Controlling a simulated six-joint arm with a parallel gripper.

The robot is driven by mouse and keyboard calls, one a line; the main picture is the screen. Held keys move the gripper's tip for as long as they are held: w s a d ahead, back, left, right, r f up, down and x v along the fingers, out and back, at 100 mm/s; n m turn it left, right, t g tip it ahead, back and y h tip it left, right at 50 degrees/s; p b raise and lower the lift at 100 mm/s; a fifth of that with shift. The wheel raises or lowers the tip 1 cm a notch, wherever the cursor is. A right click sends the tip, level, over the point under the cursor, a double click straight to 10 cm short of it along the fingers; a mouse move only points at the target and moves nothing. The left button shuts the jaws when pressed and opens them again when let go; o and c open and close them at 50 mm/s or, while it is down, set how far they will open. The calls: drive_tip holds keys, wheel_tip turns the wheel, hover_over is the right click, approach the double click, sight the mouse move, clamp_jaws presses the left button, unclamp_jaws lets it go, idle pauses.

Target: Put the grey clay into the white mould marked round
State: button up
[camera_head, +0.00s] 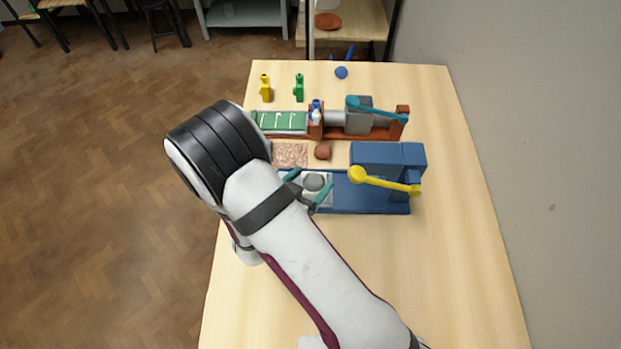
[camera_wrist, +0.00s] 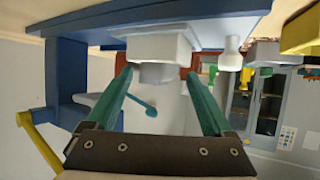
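The grey clay (camera_head: 314,181) is a short round lump sitting at the white mould (camera_head: 327,192) on the blue press. In the wrist view, which looks upside down, the clay (camera_wrist: 157,74) meets the face of the white block of the mould (camera_wrist: 152,47). My gripper (camera_head: 306,188) has its two teal fingers on either side of the clay. In the wrist view my gripper (camera_wrist: 160,86) is open, with gaps between both fingers and the clay. No marking on the mould is readable. My arm hides the press's left end.
The blue press block (camera_head: 388,160) and its yellow lever (camera_head: 385,182) stand right of the mould. Behind are a reddish lump (camera_head: 322,151), a speckled mat (camera_head: 290,155) and a brown press with a teal lever (camera_head: 377,110). The table's near right is clear.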

drive_tip(key=shift+r, duration=0.15)
drive_tip(key=shift+s+a+r, duration=0.1)
drive_tip(key=shift+r, duration=0.25)
drive_tip(key=v, duration=1.2)
drive_tip(key=w+a+r+g+y, duration=0.4)
drive_tip(key=r+g+y, duration=0.1)
drive_tip(key=y, duration=0.4)
drive_tip(key=s+d+r+g, duration=0.3)
drive_tip(key=s+d, duration=0.5)
drive_tip(key=s, duration=0.1)
drive_tip(key=s+d+r+g+h, duration=0.1)
drive_tip(key=s+d+r+g, duration=0.2)
drive_tip(key=s+d, duration=0.5)
drive_tip(key=shift+s+d+g, duration=0.3)
drive_tip(key=shift+s+d, duration=0.05)
drive_tip(key=shift+s, duration=0.7)
